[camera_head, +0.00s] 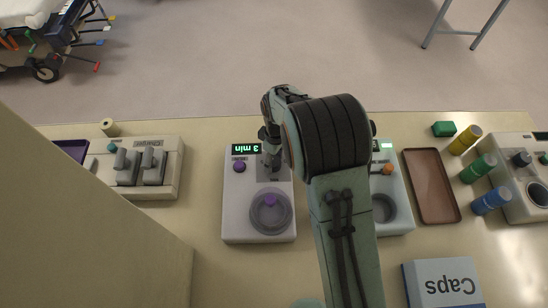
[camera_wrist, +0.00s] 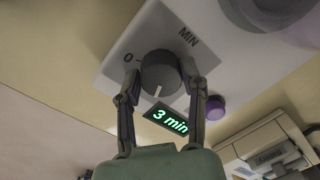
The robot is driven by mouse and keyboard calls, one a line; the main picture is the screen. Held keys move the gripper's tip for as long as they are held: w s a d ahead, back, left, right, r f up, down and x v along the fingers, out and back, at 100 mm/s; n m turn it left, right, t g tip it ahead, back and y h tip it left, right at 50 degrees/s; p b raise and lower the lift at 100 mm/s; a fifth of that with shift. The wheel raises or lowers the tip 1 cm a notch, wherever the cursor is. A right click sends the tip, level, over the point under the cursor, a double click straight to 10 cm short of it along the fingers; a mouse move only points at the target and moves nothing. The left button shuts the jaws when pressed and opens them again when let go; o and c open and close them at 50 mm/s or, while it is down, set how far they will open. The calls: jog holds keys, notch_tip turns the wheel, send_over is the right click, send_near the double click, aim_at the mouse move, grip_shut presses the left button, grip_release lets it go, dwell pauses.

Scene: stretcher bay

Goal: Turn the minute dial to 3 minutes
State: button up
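The minute dial (camera_wrist: 160,75) is a dark grey round knob on a white panel, with "0" and "MIN" printed beside it. Its pale pointer line faces the display side. My gripper (camera_wrist: 160,80) has one finger on each side of the dial, both appearing to touch it. The green display (camera_wrist: 166,121) reads "3 min" and also shows upside down in the head view (camera_head: 246,149). The dial belongs to a white device (camera_head: 240,215) with a purple button (camera_head: 239,166) and a round lid (camera_head: 270,218). In the head view my arm mostly hides the dial and fingertips.
A charger (camera_head: 165,185) stands left of the device. A second white device (camera_head: 398,215) with an orange knob is close on the right, partly behind my arm. Beyond it are a brown tray (camera_head: 432,187), several coloured cylinders and a "Caps" box (camera_head: 442,283).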

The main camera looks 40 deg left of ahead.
aim_at(275, 159)
jog(key=o, duration=0.3)
jog(key=r, duration=1.2)
jog(key=shift+w, duration=0.25)
